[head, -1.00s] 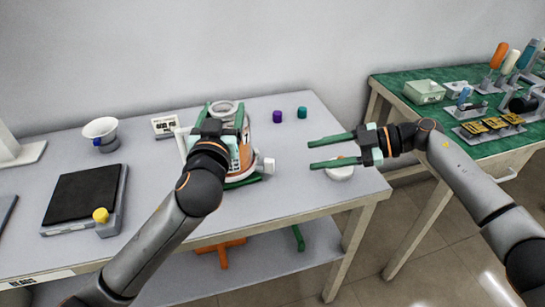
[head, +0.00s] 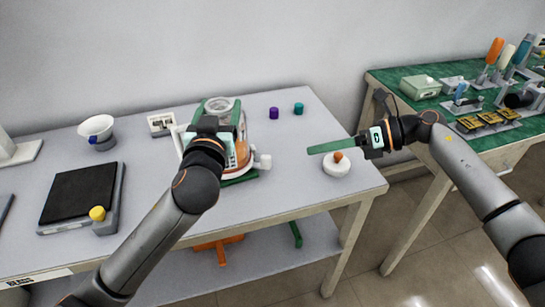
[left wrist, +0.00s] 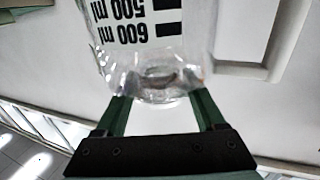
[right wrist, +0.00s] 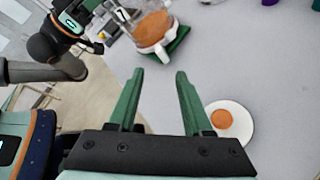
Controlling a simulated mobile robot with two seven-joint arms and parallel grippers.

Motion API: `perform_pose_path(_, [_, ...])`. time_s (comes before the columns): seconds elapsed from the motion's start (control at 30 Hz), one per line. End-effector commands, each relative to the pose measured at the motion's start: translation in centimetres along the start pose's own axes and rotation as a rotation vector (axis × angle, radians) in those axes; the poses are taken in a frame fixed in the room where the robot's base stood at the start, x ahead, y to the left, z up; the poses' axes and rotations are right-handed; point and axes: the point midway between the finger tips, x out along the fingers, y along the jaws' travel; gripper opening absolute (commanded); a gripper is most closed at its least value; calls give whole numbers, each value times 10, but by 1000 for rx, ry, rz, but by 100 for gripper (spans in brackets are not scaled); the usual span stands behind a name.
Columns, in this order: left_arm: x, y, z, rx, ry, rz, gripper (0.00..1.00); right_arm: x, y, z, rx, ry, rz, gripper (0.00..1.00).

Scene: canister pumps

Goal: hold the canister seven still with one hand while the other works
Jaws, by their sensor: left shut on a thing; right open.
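The canister seven (head: 242,152) stands on the grey table on a green base, a clear jar with orange-brown contents and a white fitting low on its side. Its "7" label shows in the right wrist view (right wrist: 152,30). My left gripper (head: 212,122) is shut on the canister and hides part of it. The left wrist view shows clear walls with millilitre marks (left wrist: 160,75) between the fingers. My right gripper (head: 312,149) is open and empty, above the table to the right of the canister. Its fingers are apart in the right wrist view (right wrist: 160,75).
A white disc with an orange knob (head: 337,167) lies near the table's right edge, below my right gripper. Purple (head: 274,113) and teal (head: 298,108) caps stand behind. A black-topped scale (head: 78,195) and a white funnel (head: 97,130) are at left. A green-topped bench (head: 410,100) stands right.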

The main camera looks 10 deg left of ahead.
Motion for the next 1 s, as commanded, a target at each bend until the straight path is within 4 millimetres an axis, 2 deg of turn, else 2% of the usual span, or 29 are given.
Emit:
perform_pose_path(0.1, [0, 0, 0, 0, -1, 0, 0, -1, 0, 0, -225, 1, -5, 50])
perform_pose_path(0.3, [0, 0, 0, 0, -1, 0, 0, -3, 1, 0, -516, 5, -10, 50])
perform_pose_path(0.57, [0, 0, 0, 0, -1, 0, 0, 1, 2, 0, -660, 6, -10, 50])
perform_pose_path(0.77, [0, 0, 0, 0, -1, 0, 0, 30, 2, 0, -664, 7, -8, 50])
perform_pose_path(1.0, [0, 0, 0, 0, -1, 0, 0, 79, 1, 0, -661, 6, -8, 50])
